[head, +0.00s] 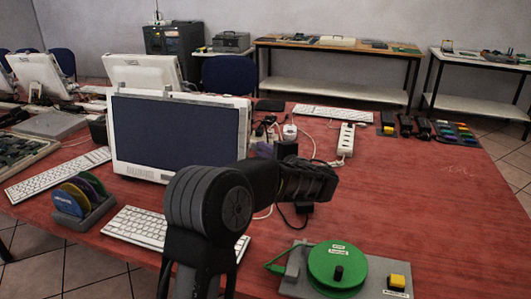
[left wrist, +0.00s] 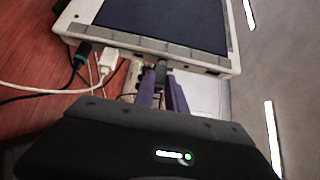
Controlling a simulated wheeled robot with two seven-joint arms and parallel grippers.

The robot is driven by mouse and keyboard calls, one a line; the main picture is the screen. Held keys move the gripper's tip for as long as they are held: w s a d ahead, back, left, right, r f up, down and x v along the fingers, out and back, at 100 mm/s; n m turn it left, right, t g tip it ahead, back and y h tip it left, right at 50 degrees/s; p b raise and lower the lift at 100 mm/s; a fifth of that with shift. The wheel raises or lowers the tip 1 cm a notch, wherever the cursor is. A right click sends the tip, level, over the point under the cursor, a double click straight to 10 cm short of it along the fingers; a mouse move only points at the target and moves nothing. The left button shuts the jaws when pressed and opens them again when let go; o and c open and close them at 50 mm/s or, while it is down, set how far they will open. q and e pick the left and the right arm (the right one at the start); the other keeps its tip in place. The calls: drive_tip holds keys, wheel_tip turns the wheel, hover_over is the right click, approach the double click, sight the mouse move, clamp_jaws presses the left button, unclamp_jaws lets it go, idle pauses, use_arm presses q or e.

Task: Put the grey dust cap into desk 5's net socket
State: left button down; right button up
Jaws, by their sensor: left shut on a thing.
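My left gripper (head: 261,150) comes in from the front and reaches the right edge of the nearest monitor (head: 180,139). In the left wrist view its two purple fingers (left wrist: 163,88) are shut on a small dark grey piece, which I take as the grey dust cap (left wrist: 161,73). The piece is at the monitor's edge strip (left wrist: 195,68), where dark socket openings show. I cannot tell whether it is inside a socket or only in front of one. The desk number and socket labels are not readable. My right gripper is not in view.
A power strip (head: 346,139), a green cable reel (head: 338,263), a keyboard (head: 140,226) and a disc rack (head: 83,201) stand on the red table (head: 420,205). The right front is mostly clear.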

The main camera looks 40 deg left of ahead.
use_arm(q)
drive_tip(key=shift+s+a+b, duration=0.25)
drive_tip(key=shift+a+b, duration=0.05)
drive_tip(key=shift+a, duration=0.35)
drive_tip(key=c, duration=1.3)
unclamp_jaws()
drive_tip(key=shift+d, duration=0.1)
drive_tip(key=v, duration=0.7)
drive_tip(key=shift+s+d+b, duration=0.2)
drive_tip(key=shift+d+b, duration=0.05)
drive_tip(key=shift+b, duration=0.05)
